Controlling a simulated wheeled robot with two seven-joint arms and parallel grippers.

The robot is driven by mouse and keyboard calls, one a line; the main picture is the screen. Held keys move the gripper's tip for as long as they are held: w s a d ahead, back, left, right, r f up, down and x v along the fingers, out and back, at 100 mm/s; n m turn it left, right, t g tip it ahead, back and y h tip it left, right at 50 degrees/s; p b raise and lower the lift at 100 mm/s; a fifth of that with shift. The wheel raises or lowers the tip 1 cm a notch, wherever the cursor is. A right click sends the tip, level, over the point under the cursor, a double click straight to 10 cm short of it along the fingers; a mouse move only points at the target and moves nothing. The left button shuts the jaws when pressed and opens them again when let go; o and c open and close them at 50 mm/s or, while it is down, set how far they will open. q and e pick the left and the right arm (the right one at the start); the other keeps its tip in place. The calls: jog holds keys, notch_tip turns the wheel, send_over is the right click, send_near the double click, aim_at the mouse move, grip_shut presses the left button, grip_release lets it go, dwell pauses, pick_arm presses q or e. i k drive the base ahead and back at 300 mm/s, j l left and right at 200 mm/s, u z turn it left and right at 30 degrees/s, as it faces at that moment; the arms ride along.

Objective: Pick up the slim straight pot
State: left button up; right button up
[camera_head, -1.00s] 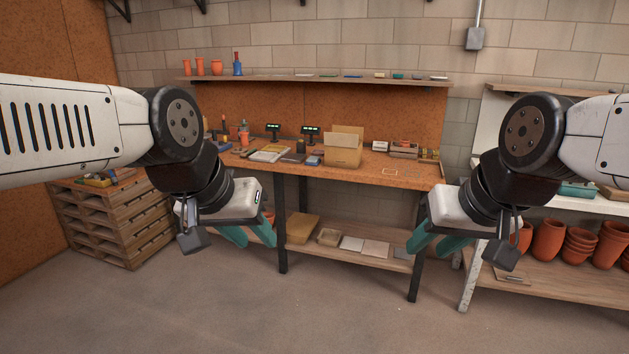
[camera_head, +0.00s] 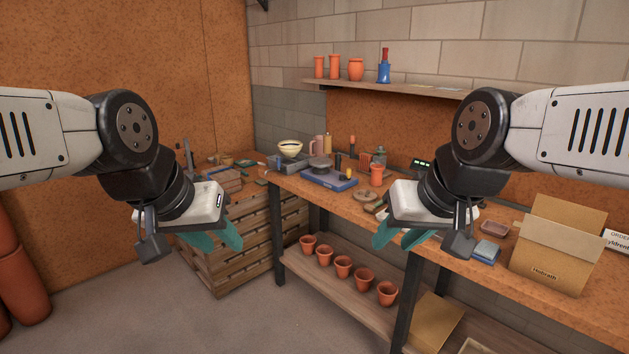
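Two slim, straight-sided terracotta pots stand upright on the wall shelf, a left one (camera_head: 319,67) and a right one (camera_head: 335,68). A rounder terracotta pot (camera_head: 355,70) stands just right of them. I cannot tell which slim pot is the task's. My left gripper (camera_head: 214,240) is at the left, low in view, with its teal fingers apart and nothing between them. My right gripper (camera_head: 398,238) hangs in front of the workbench, fingers apart and seemingly empty. Both grippers are well below and away from the shelf pots.
The workbench (camera_head: 480,275) holds a cardboard box (camera_head: 553,260), a terracotta pot (camera_head: 376,175) and tools. Several small pots stand on its lower shelf (camera_head: 320,287). A slatted crate stack (camera_head: 235,260) stands left of it. Large terracotta pots (camera_head: 20,285) are at far left. Floor in front is clear.

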aim_at(376, 170)
jog(key=i+u, duration=0.2)
jog(key=i, duration=1.15)
jog(key=i+z, duration=0.7)
jog(key=i+j+z, duration=0.35)
jog(key=i, duration=0.15)
jog(key=l, duration=0.1)
